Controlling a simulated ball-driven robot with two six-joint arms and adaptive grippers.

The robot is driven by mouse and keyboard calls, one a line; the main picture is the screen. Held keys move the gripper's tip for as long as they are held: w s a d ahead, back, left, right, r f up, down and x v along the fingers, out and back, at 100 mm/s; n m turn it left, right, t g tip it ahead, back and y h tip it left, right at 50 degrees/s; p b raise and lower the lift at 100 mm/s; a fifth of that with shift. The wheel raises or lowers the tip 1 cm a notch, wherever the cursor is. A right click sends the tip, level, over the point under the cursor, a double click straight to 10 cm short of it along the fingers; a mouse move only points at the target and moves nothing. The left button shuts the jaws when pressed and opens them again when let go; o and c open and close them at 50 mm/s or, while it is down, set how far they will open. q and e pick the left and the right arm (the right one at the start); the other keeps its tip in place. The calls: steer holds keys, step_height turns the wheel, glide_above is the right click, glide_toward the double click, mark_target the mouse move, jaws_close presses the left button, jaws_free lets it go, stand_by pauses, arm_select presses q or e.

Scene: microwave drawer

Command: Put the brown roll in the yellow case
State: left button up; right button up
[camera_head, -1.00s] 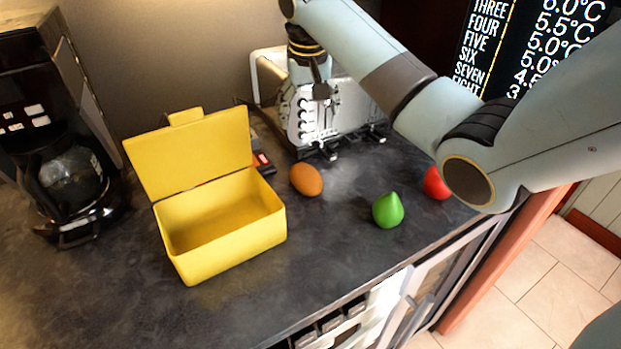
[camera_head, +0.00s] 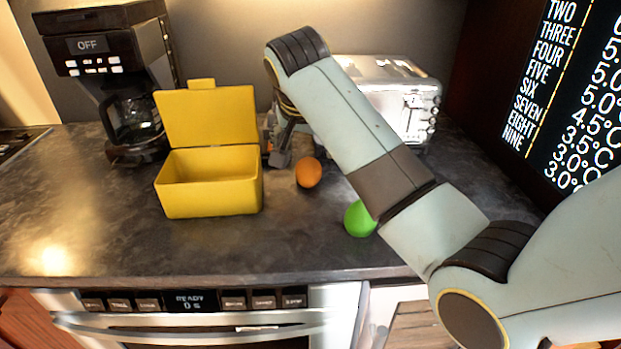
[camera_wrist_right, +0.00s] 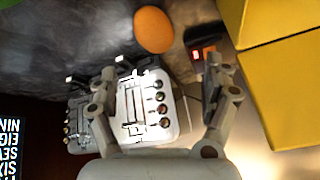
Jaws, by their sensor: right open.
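The brown roll (camera_head: 308,172), an orange-brown egg-shaped piece, lies on the dark counter right of the yellow case (camera_head: 208,190). The case stands with its lid raised at the back; no contents show. My right gripper (camera_head: 281,150) is between the case and the toaster, beyond the roll, partly hidden by its arm. In the right wrist view its fingers (camera_wrist_right: 160,72) are spread and empty. There the roll (camera_wrist_right: 154,29) lies ahead of the fingers, apart from them, and the case (camera_wrist_right: 285,90) is at the right. My left gripper is not in view.
A green fruit-like piece (camera_head: 359,219) sits near the counter front, partly behind my right arm. A silver toaster (camera_head: 400,100) stands behind, a black coffee maker (camera_head: 115,80) at back left. A small red light (camera_wrist_right: 197,54) shows beside the roll. The counter's left front is clear.

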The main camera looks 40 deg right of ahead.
mark_target(309, 166)
steer(key=x, duration=0.4)
steer(key=shift+w+d+f, duration=0.1)
steer(key=shift+f, duration=0.15)
steer(key=shift+d+f, duration=0.15)
steer(key=shift+f, duration=0.1)
steer(key=shift+x, duration=0.8)
steer(key=x, duration=0.3)
steer(key=shift+s+d+f, duration=0.15)
steer(key=shift+s+f, duration=0.1)
steer(key=shift+f, duration=0.15)
steer(key=shift+w+f, duration=0.1)
steer(key=shift+f, duration=0.05)
steer(key=c, duration=0.7)
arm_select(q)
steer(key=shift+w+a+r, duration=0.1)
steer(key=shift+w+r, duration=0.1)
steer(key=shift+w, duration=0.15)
arm_select(e)
steer(key=c, duration=0.7)
steer(key=shift+o, duration=0.2)
